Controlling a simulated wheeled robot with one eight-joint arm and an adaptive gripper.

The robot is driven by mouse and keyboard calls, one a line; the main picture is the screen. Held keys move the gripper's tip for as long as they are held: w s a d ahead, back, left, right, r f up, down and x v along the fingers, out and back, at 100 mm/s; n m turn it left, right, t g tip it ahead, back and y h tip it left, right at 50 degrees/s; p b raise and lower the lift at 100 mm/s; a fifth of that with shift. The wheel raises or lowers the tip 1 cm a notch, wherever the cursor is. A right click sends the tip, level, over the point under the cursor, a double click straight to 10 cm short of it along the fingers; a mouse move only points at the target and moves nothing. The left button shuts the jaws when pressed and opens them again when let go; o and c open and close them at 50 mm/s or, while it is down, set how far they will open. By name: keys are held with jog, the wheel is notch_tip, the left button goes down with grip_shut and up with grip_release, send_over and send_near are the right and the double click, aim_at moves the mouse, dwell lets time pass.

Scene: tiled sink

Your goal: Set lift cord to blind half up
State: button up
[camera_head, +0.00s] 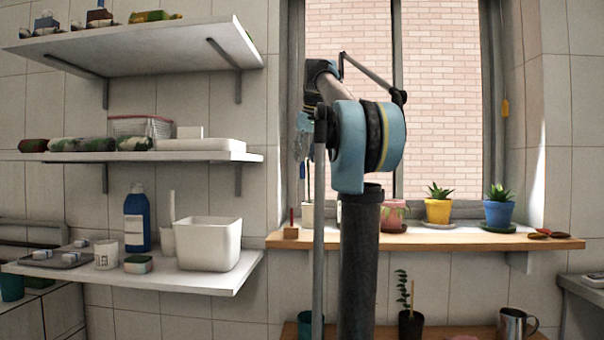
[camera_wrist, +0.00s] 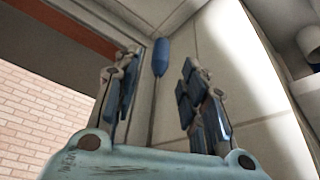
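In the wrist view, a blue cord handle (camera_wrist: 160,57) hangs near the corner of the window recess on a thin cord. It shows between the two fingers of my gripper (camera_wrist: 158,85), apart from both. The fingers are spread wide and hold nothing. In the head view, my gripper (camera_head: 302,140) is at the left side of the window, largely hidden by my arm. A yellow cord handle (camera_head: 505,107) hangs at the window's right side. I cannot make out the blind itself.
A wooden sill (camera_head: 455,241) below carries a yellow pot (camera_head: 438,211), a blue pot (camera_head: 498,214) and other small items. Wall shelves to the left hold a white bin (camera_head: 207,245) and a blue bottle (camera_head: 137,220). The recess side wall is close to my gripper.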

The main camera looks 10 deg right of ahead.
aim_at(303, 169)
jog(key=shift+x, duration=3.05)
jog(key=shift+c, duration=0.6)
grip_shut()
